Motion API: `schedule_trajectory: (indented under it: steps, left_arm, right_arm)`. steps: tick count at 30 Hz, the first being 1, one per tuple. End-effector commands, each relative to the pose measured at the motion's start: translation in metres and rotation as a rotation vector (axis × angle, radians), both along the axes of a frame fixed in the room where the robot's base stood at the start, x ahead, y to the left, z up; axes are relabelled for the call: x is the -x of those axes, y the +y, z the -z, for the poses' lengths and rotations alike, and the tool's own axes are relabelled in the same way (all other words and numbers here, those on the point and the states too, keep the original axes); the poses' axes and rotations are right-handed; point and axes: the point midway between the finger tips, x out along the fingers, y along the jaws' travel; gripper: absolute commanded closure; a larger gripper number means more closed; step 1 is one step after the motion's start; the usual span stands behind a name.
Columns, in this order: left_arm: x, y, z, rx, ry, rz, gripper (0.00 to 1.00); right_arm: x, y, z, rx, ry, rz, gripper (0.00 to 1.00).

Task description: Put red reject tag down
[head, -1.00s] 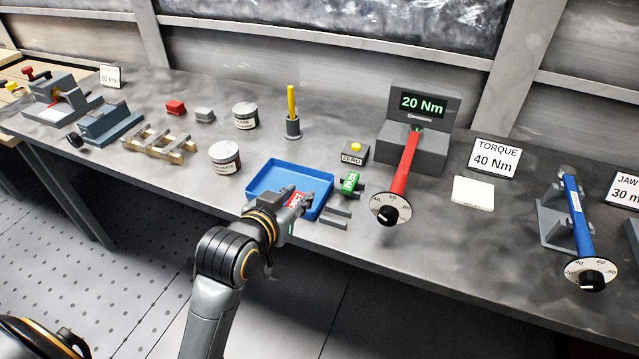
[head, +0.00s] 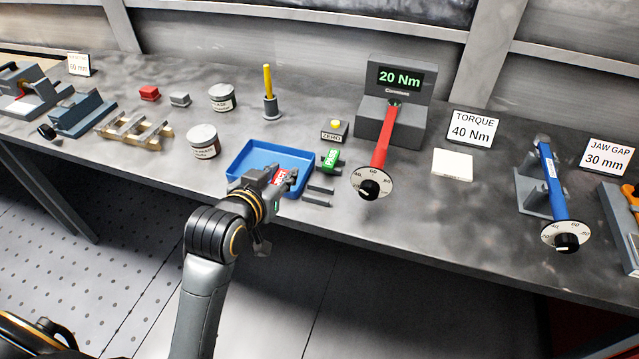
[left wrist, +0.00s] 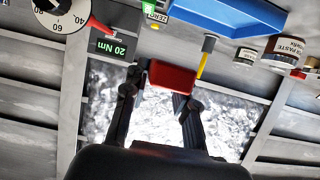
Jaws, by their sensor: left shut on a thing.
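My left gripper (head: 287,178) is shut on the red reject tag (head: 281,174), held at the front right part of the blue tray (head: 240,150). In the head view the fingers partly hide the tag, and I cannot tell whether it touches the tray. In the left wrist view the tag (left wrist: 171,76) is a plain red block between the two fingertips (left wrist: 160,85). A green PASS tag (head: 331,160) stands in a dark holder just right of the tray. My right gripper is not in view.
A red-handled torque wrench (head: 382,145) rests at the 20 Nm tester (head: 400,80). A paste tin (head: 203,141), a yellow marker in a cup (head: 269,95) and a ZERO button box (head: 335,131) stand nearby.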

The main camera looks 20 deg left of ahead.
Motion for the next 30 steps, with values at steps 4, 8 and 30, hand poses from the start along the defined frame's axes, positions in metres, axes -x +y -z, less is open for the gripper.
schedule_trajectory:
  steps: [4,8,30]
  left_arm:
    - [-0.035,-0.015,0.014,0.003,0.003,0.002,0.94]
    - [-0.065,-0.027,0.028,0.002,0.003,0.002,0.94]
    - [-0.114,-0.046,0.112,0.0,0.003,0.0,0.94]
  right_arm:
    - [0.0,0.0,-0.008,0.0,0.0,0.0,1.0]
    - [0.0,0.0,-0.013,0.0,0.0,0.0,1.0]
    - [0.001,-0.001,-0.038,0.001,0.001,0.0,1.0]
